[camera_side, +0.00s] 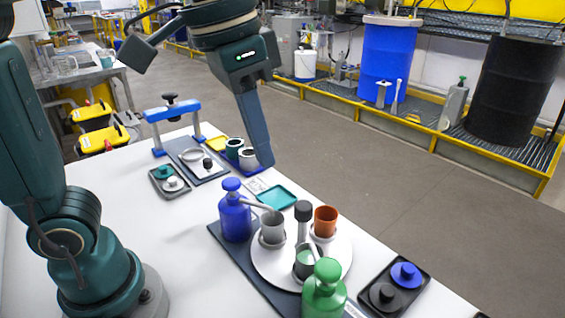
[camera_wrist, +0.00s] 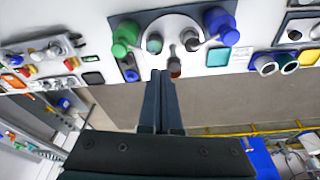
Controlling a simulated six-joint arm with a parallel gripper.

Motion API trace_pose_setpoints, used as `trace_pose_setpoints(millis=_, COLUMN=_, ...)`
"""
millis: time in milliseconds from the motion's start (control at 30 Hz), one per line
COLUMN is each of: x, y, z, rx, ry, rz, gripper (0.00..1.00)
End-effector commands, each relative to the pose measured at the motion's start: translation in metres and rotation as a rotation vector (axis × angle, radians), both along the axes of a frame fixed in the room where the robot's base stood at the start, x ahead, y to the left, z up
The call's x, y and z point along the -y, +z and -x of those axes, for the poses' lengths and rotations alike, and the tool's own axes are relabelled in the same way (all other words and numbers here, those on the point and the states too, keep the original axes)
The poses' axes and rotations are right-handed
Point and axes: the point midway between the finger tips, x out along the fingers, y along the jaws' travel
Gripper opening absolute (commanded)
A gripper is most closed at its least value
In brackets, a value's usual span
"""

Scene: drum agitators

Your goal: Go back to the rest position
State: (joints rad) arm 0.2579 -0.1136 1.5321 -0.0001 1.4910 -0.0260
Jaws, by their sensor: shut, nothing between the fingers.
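My gripper (camera_side: 264,163) is shut and empty. In the wrist view my gripper (camera_wrist: 161,76) points toward the round white turntable (camera_wrist: 174,22), and the two fingers lie together. I cannot tell the exact height of my gripper above the table.
A blue bottle (camera_side: 236,218) and a green bottle (camera_side: 324,292) stand close to the turntable. A blue clamp frame (camera_side: 173,112) stands at the far left edge. A dark tray with two knobs (camera_side: 395,290) lies at front right.

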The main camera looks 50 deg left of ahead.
Motion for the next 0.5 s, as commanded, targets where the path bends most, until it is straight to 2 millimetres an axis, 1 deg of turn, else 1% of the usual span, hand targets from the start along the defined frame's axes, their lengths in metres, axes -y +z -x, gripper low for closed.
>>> trace_pose_setpoints(millis=33, x=-0.011, y=-0.001, z=0.009, rx=0.029, ry=0.037, rz=0.006, gripper=0.0)
trace_pose_setpoints(millis=133, x=-0.028, y=-0.01, z=0.023, rx=0.083, ry=0.099, rz=0.016, gripper=0.0)
trace_pose_setpoints(millis=200, x=-0.037, y=-0.019, z=0.032, rx=0.119, ry=0.137, rz=0.02, gripper=0.0)
trace_pose_setpoints(millis=333, x=-0.051, y=-0.042, z=0.048, rx=0.178, ry=0.2, rz=0.023, gripper=0.0)
trace_pose_setpoints(millis=500, x=-0.058, y=-0.073, z=0.061, rx=0.226, ry=0.24, rz=0.023, gripper=0.0)
